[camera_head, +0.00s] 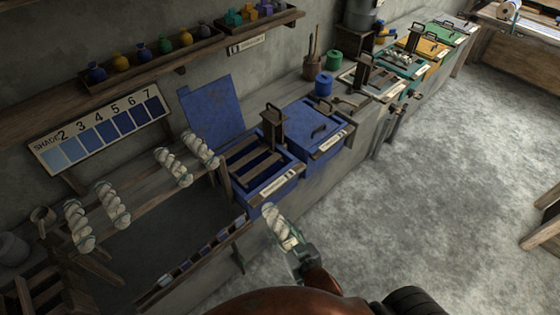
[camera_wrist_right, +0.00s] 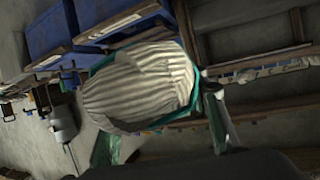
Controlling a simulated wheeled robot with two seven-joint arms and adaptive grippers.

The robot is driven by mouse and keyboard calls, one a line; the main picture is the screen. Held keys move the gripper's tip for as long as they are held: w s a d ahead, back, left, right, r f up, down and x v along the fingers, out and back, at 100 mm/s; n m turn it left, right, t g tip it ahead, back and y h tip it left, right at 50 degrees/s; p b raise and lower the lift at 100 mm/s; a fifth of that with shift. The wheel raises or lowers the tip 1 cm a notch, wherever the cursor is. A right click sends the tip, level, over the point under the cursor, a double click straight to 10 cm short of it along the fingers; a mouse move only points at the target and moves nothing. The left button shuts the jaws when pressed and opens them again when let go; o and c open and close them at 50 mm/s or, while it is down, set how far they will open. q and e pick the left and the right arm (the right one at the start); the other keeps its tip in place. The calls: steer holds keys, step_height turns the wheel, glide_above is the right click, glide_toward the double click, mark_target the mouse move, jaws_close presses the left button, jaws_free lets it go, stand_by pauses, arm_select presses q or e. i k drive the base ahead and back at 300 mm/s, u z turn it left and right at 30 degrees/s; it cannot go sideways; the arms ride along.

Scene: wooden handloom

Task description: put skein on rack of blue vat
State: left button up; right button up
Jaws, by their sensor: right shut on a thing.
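A cream twisted skein (camera_head: 280,227) with a green tie is held by my right gripper (camera_head: 297,252), low and in front of the open blue vat. In the right wrist view the skein (camera_wrist_right: 140,88) fills the middle, between the two fingers of the gripper (camera_wrist_right: 160,130). The open blue vat (camera_head: 276,188) has its lid (camera_head: 212,108) raised behind it. Its wooden rack (camera_head: 249,160) of slats lies across the top, with a wooden post at its far corner. The skein is apart from the rack. My left gripper is not in view.
Several cream skeins (camera_head: 172,167) hang on wooden rods at left. A second blue vat (camera_head: 312,128) with a shut lid stands beside the open one. A shade board (camera_head: 100,130) hangs on the wall. The concrete floor (camera_head: 420,160) at right is clear.

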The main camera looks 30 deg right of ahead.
mark_target(239, 163)
steer(key=z, duration=0.1)
steer(key=i, duration=1)
